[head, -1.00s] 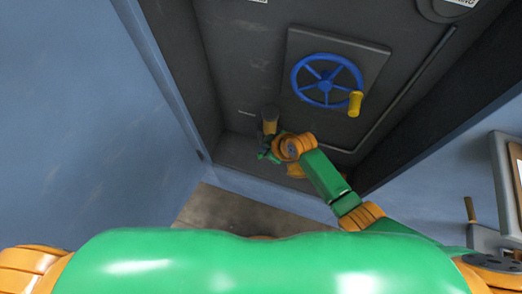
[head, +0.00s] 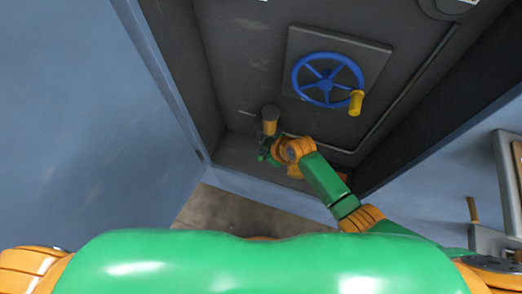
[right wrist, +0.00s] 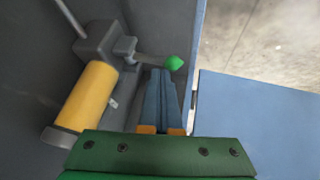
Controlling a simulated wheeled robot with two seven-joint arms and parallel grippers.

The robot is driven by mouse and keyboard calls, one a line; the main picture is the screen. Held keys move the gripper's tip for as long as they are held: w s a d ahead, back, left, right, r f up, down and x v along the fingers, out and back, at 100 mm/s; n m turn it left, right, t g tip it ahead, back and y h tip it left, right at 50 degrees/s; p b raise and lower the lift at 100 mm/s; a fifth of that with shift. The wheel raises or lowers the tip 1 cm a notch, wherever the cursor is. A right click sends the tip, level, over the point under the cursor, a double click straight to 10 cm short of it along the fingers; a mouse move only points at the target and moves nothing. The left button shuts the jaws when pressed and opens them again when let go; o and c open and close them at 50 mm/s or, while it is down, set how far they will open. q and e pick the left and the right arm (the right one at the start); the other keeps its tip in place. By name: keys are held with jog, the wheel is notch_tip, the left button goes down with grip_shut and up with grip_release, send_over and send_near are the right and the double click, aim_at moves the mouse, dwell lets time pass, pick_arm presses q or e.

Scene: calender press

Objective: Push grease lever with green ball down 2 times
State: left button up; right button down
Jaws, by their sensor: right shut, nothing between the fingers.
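The grease lever's green ball (right wrist: 174,62) shows in the right wrist view at the end of a short grey lever (right wrist: 150,57). The lever comes out of a grey block (right wrist: 98,42) beside a yellow cylinder (right wrist: 88,92). In the head view the yellow cylinder (head: 270,127) with a dark cap stands in the recess. My right gripper (right wrist: 161,72) is shut and empty, its fingertips close to the ball, just below it in the picture. I cannot tell whether they touch. In the head view the right gripper (head: 266,154) is small and partly hidden by my arm. My left gripper is not in view.
A blue handwheel (head: 326,80) with a yellow knob (head: 356,102) is on the dark back panel above my right arm. A grey floor (head: 225,210) shows below the recess.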

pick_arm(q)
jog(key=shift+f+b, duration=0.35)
pick_arm(e)
jog(key=shift+s+f, duration=0.25)
jog(key=shift+f, duration=0.45)
dwell(0.7)
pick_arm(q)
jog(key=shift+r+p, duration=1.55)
pick_arm(e)
jog(key=shift+w+d+r, duration=0.1)
jog(key=shift+w+r, duration=0.15)
jog(key=shift+r, duration=0.45)
jog(key=shift+w+d+r, duration=0.1)
jog(key=shift+w+r, duration=0.15)
jog(key=shift+r, duration=0.4)
jog(key=shift+w+r, duration=0.25)
jog(key=shift+r, duration=0.45)
pick_arm(q)
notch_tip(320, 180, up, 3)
jog(key=p, duration=0.3)
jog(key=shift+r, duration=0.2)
pick_arm(e)
jog(key=r, duration=0.1)
jog(key=w+r, duration=0.1)
jog(key=r, duration=0.2)
jog(key=shift+w+d+r, duration=0.25)
jog(key=shift+w+r, duration=0.05)
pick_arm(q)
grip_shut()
